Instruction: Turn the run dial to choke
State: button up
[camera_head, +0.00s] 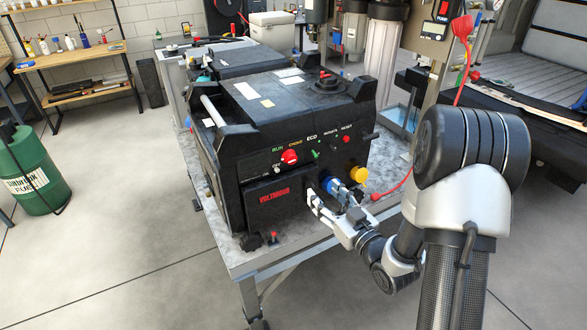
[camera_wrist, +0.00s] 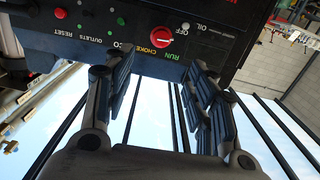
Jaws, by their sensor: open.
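The run dial (camera_head: 289,157) is a round red knob on the front panel of a black generator (camera_head: 262,120). Labels OFF, RUN and CHOKE stand around it. The dial also shows upside down in the wrist view (camera_wrist: 160,37), with a pale mark on its face; I cannot tell which label the mark points to. My gripper (camera_head: 328,192) is in front of the generator, lower and to the right of the dial. In the wrist view, my gripper (camera_wrist: 160,68) has its fingers spread, nothing between them, with the dial beyond the fingertips and apart from them.
A green ECO switch (camera_head: 315,154) and a red button (camera_head: 347,167) sit right of the dial. A yellow knob-like part (camera_head: 358,174) and a red cable (camera_head: 395,185) are near my gripper. The generator stands on a metal table (camera_head: 235,258). A green fuel drum (camera_head: 30,170) stands left.

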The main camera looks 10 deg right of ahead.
jog(key=b, duration=0.1)
send_near(293, 160)
jog(key=x, duration=0.9)
jog(key=shift+w+a+f, duration=0.1)
jog(key=shift+w, duration=0.05)
jog(key=shift+c, duration=0.5)
jog(key=c, duration=1)
